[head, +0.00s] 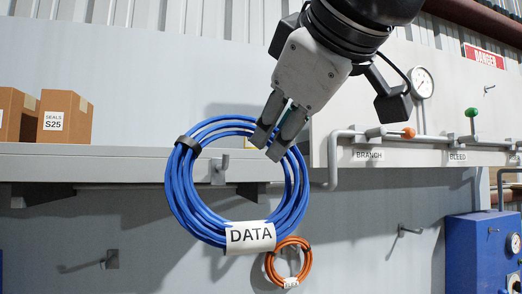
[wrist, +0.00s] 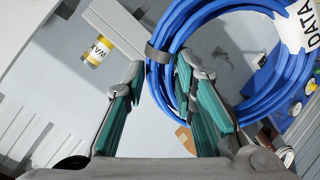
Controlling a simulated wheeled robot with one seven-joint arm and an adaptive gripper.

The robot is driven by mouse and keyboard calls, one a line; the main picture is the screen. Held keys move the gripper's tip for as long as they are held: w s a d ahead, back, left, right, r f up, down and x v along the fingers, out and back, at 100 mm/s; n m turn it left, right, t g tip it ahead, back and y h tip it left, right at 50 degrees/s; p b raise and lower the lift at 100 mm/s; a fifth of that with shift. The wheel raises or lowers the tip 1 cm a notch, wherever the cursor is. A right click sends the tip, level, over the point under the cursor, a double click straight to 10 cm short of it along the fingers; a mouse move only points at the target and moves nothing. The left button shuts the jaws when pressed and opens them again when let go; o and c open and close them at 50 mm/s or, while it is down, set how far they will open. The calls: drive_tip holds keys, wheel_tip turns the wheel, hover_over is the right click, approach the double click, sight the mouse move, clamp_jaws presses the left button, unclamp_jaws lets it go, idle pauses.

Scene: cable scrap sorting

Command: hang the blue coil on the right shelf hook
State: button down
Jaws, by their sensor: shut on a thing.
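The blue coil (head: 180,200) hangs from my gripper (head: 277,133) in front of the shelf edge, its white DATA label (head: 250,238) at the bottom. My gripper is shut on the coil's upper right part. In the wrist view the blue coil (wrist: 165,95) passes between the fingertips of my gripper (wrist: 160,72), near a dark tie band. A shelf hook (head: 218,168) shows through the coil's opening on the shelf front. I cannot tell how far the coil stands from the hook.
The grey shelf (head: 90,160) holds cardboard boxes (head: 65,115) at left; a WAX jar (wrist: 97,52) shows in the wrist view. An orange coil (head: 270,262) is below the blue one. Wall hooks (head: 110,260) (head: 408,230) stand lower. Pipes (head: 335,165) and a blue machine (head: 475,255) are at right.

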drive_tip(key=w+a+f+b, duration=0.1)
drive_tip(key=w, duration=0.4)
drive_tip(key=w+a+f, duration=0.1)
drive_tip(key=w+a, duration=0.1)
drive_tip(key=w, duration=0.3)
drive_tip(key=w+a+f+b, duration=0.1)
drive_tip(key=w, duration=0.4)
drive_tip(key=shift+w+a+b, duration=0.2)
drive_tip(key=shift+w+b, duration=0.05)
drive_tip(key=shift+b, duration=0.05)
idle(1.6)
drive_tip(key=shift+f, duration=0.3)
idle(0.4)
drive_tip(key=c, duration=1.2)
unclamp_jaws()
drive_tip(key=shift+c, duration=0.2)
drive_tip(key=shift+r, duration=0.15)
